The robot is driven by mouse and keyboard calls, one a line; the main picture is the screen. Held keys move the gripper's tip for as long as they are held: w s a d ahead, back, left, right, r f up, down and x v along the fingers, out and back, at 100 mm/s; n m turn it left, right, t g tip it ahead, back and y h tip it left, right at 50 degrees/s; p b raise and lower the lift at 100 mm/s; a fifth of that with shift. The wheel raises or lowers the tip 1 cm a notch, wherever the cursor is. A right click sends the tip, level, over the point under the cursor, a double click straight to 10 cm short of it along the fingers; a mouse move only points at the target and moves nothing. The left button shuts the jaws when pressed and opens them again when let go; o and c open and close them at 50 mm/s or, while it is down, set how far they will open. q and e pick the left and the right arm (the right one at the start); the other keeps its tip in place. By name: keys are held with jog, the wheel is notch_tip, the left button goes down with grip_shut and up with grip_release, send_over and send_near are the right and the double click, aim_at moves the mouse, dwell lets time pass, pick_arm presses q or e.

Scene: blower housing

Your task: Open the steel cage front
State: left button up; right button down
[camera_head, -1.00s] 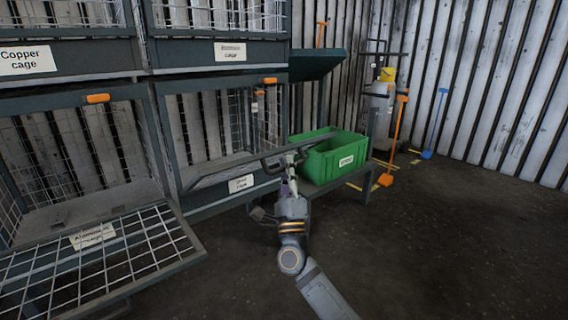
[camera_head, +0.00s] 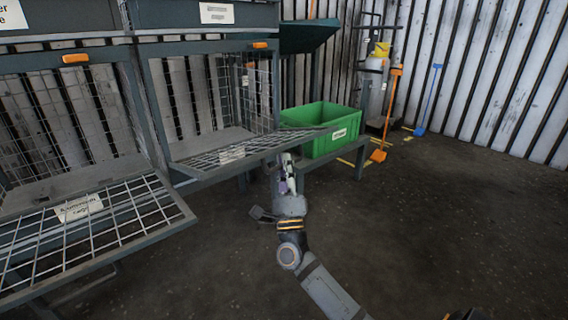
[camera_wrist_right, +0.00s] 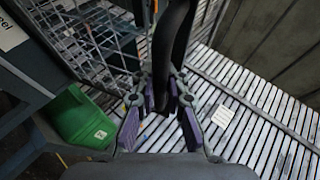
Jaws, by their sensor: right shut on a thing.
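The steel cage front (camera_head: 258,147) is a dark-framed mesh panel with a white label. In the head view it is swung down and out, lying nearly flat before the cage opening (camera_head: 205,95). My right gripper (camera_head: 286,160) is at its outer edge, near the right end. In the right wrist view the gripper (camera_wrist_right: 162,95) is shut on a dark bar (camera_wrist_right: 172,45) of the front, between its purple-lined fingers. The gripper hides part of the bar. My left gripper is not in view.
A green crate (camera_head: 316,146) stands just right of the front, close to its edge. The neighbouring aluminium cage front (camera_head: 160,222) hangs open at left. Orange and blue tools stand by the back wall. The floor (camera_head: 450,220) at right is clear.

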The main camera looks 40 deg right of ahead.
jog(key=shift+r+h, duration=0.1)
jog(key=shift+h, duration=0.2)
jog(key=c, duration=1.4)
grip_release()
jog(key=shift+s, duration=0.1)
